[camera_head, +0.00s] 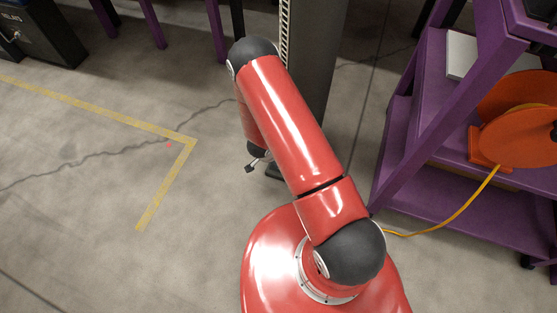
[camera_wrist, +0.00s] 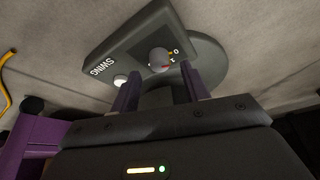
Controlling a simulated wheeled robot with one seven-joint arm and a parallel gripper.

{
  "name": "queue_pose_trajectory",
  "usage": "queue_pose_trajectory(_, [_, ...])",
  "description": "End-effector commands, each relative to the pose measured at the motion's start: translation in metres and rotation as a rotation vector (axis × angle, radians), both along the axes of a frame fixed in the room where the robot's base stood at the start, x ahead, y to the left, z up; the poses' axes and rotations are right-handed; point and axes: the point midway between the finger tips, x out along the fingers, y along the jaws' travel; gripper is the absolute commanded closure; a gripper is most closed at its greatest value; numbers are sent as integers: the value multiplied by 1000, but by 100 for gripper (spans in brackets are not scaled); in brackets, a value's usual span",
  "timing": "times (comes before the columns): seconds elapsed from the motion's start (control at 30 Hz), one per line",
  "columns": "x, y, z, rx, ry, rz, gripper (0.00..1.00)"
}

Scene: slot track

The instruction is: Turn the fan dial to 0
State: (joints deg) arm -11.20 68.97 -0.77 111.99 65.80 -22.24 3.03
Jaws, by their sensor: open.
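The fan's dark control panel (camera_wrist: 135,43) is at the top middle of the wrist view, with the word SWING on it. A grey round dial (camera_wrist: 158,60) with a small red mark sits on the panel beside small white characters, one looking like 0. The mark's exact setting is too small to tell. My gripper (camera_wrist: 160,80) is open, its two purple fingers pointing at the panel on either side of the dial, with the dial between and beyond them. Contact cannot be told. In the head view my red arm hides most of the gripper, and the dial is not visible.
A pale round knob (camera_wrist: 120,80) sits on the panel near the left finger. In the head view a dark post (camera_head: 316,50) stands behind my arm. A purple shelf (camera_head: 440,205) with an orange cable reel (camera_head: 520,135) is at right. Open floor lies at left.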

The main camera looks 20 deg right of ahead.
Motion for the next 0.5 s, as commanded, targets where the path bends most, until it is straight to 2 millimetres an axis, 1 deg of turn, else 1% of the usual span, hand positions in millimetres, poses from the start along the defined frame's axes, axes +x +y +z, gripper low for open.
queue_pose_trajectory(0.03, [-1, 4, 12, 0, -2, 4, 54])
queue_pose_trajectory(0.2, [-7, 13, 37, 1, -1, 3, 54])
queue_pose_trajectory(0.33, [-10, 17, 48, 0, 0, 2, 54])
queue_pose_trajectory(0.5, [-11, 18, 50, 0, 0, 1, 54])
